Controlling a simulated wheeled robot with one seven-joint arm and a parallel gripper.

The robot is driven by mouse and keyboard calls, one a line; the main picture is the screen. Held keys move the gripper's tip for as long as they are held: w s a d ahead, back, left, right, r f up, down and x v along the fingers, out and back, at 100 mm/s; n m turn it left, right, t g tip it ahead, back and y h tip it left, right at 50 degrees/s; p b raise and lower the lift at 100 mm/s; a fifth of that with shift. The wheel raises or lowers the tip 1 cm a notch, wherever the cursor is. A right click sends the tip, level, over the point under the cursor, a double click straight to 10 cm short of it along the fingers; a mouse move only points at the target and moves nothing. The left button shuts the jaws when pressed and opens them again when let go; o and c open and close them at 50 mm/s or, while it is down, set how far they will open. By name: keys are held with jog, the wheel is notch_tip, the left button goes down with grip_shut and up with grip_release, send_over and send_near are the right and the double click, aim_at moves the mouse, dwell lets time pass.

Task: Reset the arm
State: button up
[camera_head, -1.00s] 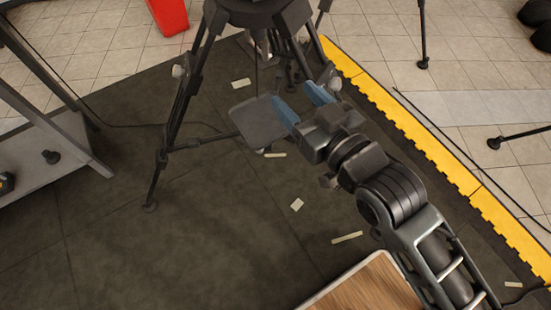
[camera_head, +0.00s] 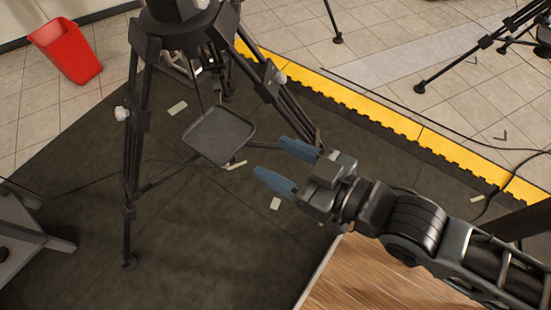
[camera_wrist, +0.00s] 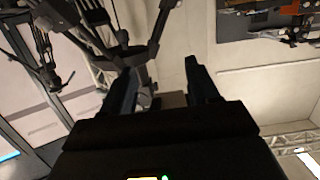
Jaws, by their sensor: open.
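My gripper (camera_head: 277,166) is in the middle of the head view, at the end of my arm reaching in from the lower right. Its two blue fingers are spread apart with nothing between them. In the wrist view the fingers (camera_wrist: 158,85) show dark and apart, also empty. In the head view the fingers point left, to the right of a small dark square tray (camera_head: 218,134) at the tripod. I cannot tell how far the tray is from the fingertips.
A black tripod (camera_head: 134,140) stands left of my gripper. A wooden tabletop (camera_head: 375,275) lies below my arm. A red bin (camera_head: 66,50) stands at the upper left. Yellow edging (camera_head: 385,115) borders the dark floor mat. A grey frame (camera_head: 25,245) is at the left edge.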

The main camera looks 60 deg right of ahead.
dwell(0.6)
jog(key=s+r+g, duration=0.1)
jog(key=s+r, duration=0.2)
jog(key=s, duration=1.1)
jog(key=shift+r, duration=0.15)
